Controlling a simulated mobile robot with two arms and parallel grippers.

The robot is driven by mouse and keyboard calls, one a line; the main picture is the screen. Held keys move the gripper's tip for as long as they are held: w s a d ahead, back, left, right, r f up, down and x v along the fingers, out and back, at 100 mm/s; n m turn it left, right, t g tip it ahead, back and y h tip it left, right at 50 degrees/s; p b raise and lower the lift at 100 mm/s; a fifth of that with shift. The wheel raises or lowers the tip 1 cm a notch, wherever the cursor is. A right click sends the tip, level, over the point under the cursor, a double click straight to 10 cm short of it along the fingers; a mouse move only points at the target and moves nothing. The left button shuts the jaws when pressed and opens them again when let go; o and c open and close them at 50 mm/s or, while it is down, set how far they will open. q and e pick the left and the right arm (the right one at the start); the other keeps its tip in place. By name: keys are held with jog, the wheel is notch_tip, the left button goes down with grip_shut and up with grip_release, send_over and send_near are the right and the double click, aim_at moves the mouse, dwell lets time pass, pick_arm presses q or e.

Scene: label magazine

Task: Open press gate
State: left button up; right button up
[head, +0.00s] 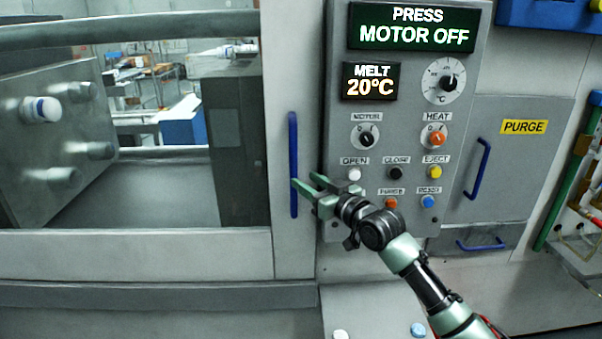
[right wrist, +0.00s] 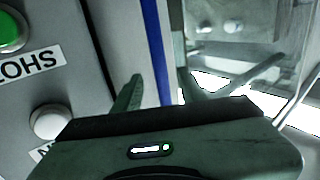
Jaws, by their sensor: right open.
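The press gate (head: 140,255) is a grey framed panel with a large window. Its right edge stands against the control panel. A blue vertical handle (head: 293,140) is on the gate's right side; it also shows as a blue bar in the right wrist view (right wrist: 156,50). My right gripper (head: 303,181) is open, its fingers pointing left at the lower half of the handle. One fingertip overlaps the handle in the head view. In the right wrist view the bar runs down between the two spread fingers (right wrist: 160,92). Contact cannot be told. My left gripper is not in view.
The control panel (head: 340,130) beside the handle has knobs and several buttons; its display (head: 412,26) reads "MOTOR OFF". A purge door (head: 515,160) with a blue handle is at the right. Through the window a plate with pegs (head: 60,140) shows.

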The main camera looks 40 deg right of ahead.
aim_at(296, 174)
jog(key=w+p, duration=0.1)
jog(key=w, duration=0.5)
jog(key=shift+w+a+f, duration=0.1)
jog(key=shift+w+a, duration=0.05)
jog(key=shift+w, duration=0.15)
grip_shut()
dwell(1.1)
